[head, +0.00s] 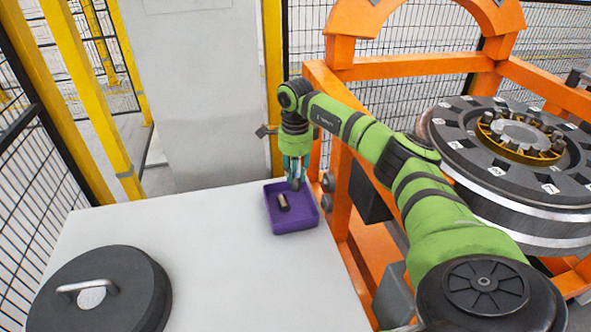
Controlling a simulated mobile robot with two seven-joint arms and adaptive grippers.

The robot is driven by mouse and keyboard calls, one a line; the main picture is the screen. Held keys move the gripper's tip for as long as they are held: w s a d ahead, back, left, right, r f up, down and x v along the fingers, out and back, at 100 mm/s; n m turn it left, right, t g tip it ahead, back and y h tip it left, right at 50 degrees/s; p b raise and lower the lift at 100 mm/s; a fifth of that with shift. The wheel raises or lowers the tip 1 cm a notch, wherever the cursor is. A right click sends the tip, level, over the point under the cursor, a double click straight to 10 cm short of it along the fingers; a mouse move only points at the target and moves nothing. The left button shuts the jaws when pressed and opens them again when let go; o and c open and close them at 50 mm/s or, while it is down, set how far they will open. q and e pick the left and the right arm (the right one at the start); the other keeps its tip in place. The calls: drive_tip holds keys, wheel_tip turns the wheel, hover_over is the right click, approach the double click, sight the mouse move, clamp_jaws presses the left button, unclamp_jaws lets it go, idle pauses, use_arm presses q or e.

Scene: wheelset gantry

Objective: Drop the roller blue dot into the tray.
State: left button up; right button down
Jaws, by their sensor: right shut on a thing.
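The purple tray (292,227) sits on the white table near its far right edge. A small dark roller (284,203) with a lighter end lies inside the tray. My right gripper (295,178) points down over the back part of the tray. It is shut on a small grey roller (295,184), which shows just below the fingertips. I cannot make out a blue dot on either roller. Whether the held roller touches the tray is hard to tell. My left gripper is out of view.
A dark round lid with a metal handle (118,288) lies on the white table (215,260) at the front left. An orange gantry (340,200) and a large wheelset bearing (515,150) stand at right. The table middle is clear.

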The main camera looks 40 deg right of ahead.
sight(296, 175)
drive_tip(key=c, duration=0.9)
unclamp_jaws()
drive_tip(key=shift+c, duration=0.2)
drive_tip(key=shift+r, duration=0.15)
wheel_tip(296, 175, up, 12)
